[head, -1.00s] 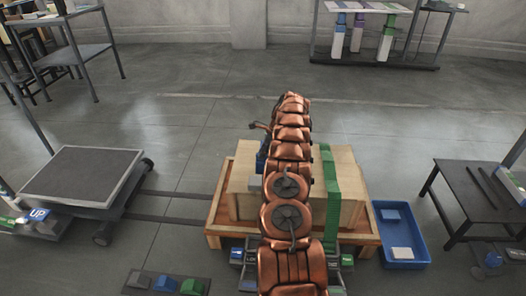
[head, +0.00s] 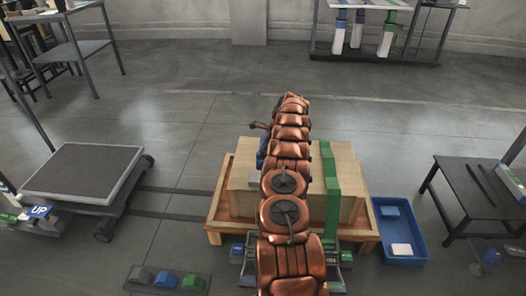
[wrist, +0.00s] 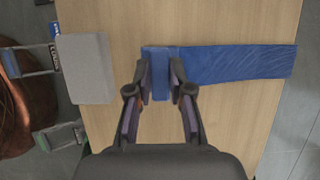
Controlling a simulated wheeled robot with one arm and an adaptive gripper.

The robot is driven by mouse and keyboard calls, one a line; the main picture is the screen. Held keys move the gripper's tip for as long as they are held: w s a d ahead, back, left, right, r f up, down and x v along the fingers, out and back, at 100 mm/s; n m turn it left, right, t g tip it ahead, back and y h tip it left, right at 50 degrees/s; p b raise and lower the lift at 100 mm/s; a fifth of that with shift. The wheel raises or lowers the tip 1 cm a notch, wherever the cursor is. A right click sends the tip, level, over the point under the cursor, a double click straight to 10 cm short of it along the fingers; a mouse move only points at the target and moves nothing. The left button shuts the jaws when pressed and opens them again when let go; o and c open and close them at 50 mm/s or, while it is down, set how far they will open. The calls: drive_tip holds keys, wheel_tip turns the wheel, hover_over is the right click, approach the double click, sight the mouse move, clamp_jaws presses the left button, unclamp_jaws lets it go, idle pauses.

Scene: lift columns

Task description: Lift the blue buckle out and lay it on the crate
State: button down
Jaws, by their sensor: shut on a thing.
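In the wrist view my gripper (wrist: 160,70) is shut on a narrow blue piece, the blue buckle (wrist: 160,88), with a finger on each side of it. A wide blue strap (wrist: 240,63) runs from it to the right across the wooden crate (wrist: 225,120). I cannot tell whether the buckle is clear of the crate top. In the head view the crate (head: 350,165) stands on a wooden pallet, and my copper arm hides its middle. A bit of blue (head: 262,150) shows left of the arm.
A grey block (wrist: 85,68) lies on the crate left of my gripper. A green strap (head: 331,190) crosses the crate. A blue bin (head: 418,240) stands at right. A dark tray (head: 140,284) with coloured blocks lies front left. A low cart (head: 85,175) is further left.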

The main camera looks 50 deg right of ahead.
drive_tip(key=shift+f, duration=1.05)
drive_tip(key=c, duration=1)
unclamp_jaws()
drive_tip(key=shift+o, duration=0.2)
drive_tip(key=v, duration=1.2)
